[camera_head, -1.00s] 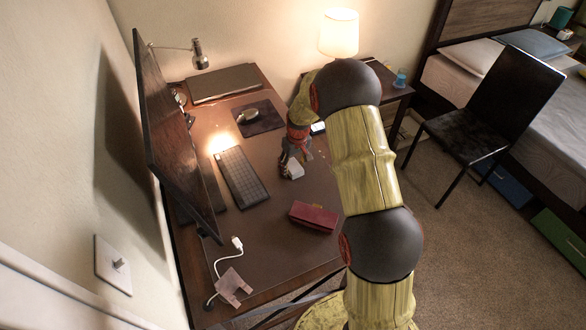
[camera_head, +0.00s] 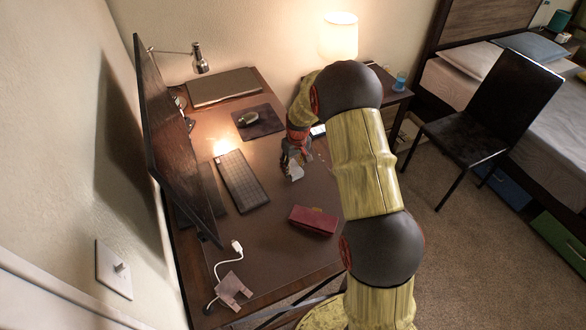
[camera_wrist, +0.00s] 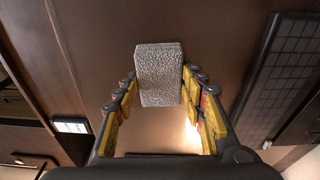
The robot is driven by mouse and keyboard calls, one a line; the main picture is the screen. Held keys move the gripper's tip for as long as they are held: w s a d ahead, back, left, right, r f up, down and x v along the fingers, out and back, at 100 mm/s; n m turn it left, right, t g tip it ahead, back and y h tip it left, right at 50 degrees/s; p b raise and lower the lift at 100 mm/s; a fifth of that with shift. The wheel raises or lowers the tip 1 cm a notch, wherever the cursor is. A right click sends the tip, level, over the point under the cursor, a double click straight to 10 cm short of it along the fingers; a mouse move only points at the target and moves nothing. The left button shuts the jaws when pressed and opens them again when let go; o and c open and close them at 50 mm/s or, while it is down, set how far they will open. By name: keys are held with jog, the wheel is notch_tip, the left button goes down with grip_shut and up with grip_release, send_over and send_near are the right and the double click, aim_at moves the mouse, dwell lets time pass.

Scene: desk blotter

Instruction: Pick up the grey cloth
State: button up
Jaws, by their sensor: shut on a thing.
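The grey cloth (camera_wrist: 160,75) shows in the wrist view as a small, thick, speckled block between my fingertips. My gripper (camera_wrist: 159,82) is shut on it, with a fingertip against each side. In the head view the cloth (camera_head: 296,173) is a small pale patch at the end of my gripper (camera_head: 291,163), over the brown blotter (camera_head: 262,236). My fingers hide part of it there. I cannot tell whether it still touches the blotter.
A black keyboard (camera_head: 241,181) lies left of my gripper, and a monitor (camera_head: 172,140) stands beyond it. A dark red case (camera_head: 313,220) lies nearer the front. A mouse (camera_head: 248,118) rests on its pad. A cable (camera_head: 236,247) and a pinkish piece (camera_head: 233,291) lie front left.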

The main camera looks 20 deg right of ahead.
jog(key=s+a+r+p, duration=0.3)
jog(key=s+r+p, duration=0.1)
jog(key=s+r, duration=0.8)
jog(key=shift+s+a, duration=0.2)
jog(key=shift+s, duration=0.6)
jog(key=shift+r, duration=0.1)
jog(key=o, duration=0.3)
jog(key=c, duration=0.4)
